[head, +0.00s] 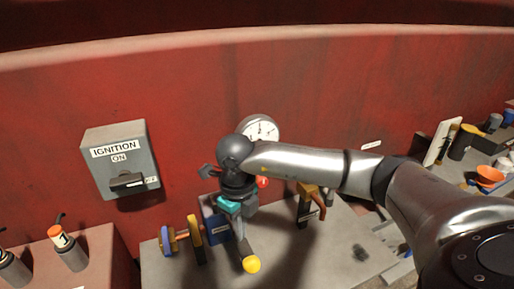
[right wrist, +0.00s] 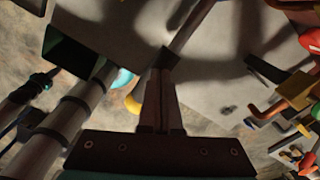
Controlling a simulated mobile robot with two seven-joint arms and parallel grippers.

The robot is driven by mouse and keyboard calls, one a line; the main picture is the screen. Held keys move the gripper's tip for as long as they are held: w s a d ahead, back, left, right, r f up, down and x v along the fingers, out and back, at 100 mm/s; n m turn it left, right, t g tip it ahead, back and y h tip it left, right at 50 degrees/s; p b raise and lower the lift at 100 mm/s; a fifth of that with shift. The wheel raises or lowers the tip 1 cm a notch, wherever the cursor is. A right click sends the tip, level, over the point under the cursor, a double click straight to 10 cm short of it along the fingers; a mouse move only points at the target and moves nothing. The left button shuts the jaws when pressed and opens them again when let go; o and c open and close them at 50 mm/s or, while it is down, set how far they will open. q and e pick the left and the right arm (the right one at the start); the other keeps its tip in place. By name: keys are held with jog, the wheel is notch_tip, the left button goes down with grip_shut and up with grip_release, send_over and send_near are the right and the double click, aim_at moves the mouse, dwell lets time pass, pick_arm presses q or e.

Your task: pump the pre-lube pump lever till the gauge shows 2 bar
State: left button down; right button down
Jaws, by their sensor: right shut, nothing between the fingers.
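The round white gauge (head: 260,129) is on the red wall, its lower part covered by my right arm. Its needle is too small to read. A grey lever with a yellow knob (head: 251,264) slants down toward the front, beside a blue block (head: 216,229). My right gripper (head: 243,207) points down above the lever's upper end. In the right wrist view its fingers (right wrist: 162,75) are shut and hold nothing. A yellow curved piece (right wrist: 132,103) shows just left of the fingers there, partly hidden. I cannot tell if the fingers touch the lever. My left gripper is not in view.
A grey ignition switch box (head: 119,160) is on the wall at left. A blue and yellow wheeled part (head: 180,241) stands left of the lever. A brass valve with an orange handle (head: 313,196) stands to the right.

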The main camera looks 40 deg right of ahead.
jog(key=shift+f+b, duration=1.15)
jog(key=shift+f, duration=0.4)
jog(key=shift+r, duration=0.1)
notch_tip(320, 180, up, 14)
jog(key=p, duration=0.9)
jog(key=shift+p, duration=0.35)
dwell(0.6)
